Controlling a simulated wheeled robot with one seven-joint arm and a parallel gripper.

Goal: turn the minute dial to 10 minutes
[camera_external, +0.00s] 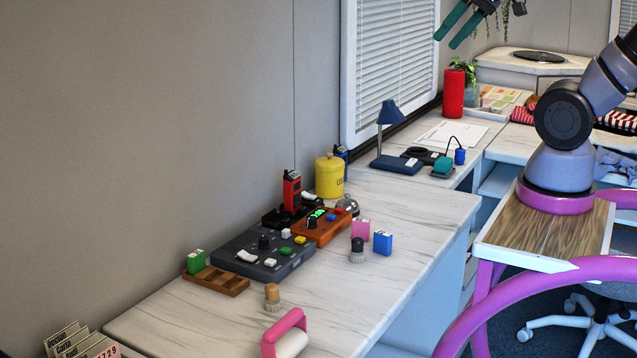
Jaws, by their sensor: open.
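An orange-brown box (329,234) stands on the white marbled counter, with a small lit green display, a black knob (311,223) and coloured buttons. Beside it at the left lies a dark grey panel (262,262) with another black knob (264,242), a white rocker and coloured buttons. Dial markings are too small to read, so I cannot tell which knob is the minute dial or where it points. My gripper (458,27) is at the top of the picture, its teal fingers apart and empty, high above the counter and far from both knobs.
Behind the boxes stand a red radio (292,192) and a yellow canister (330,178). A dark brush (357,250), pink and blue blocks (383,242), a wooden tray (216,281) and a pink roller (287,335) lie around them. A blue lamp (391,140) stands farther back. The counter's right front is clear.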

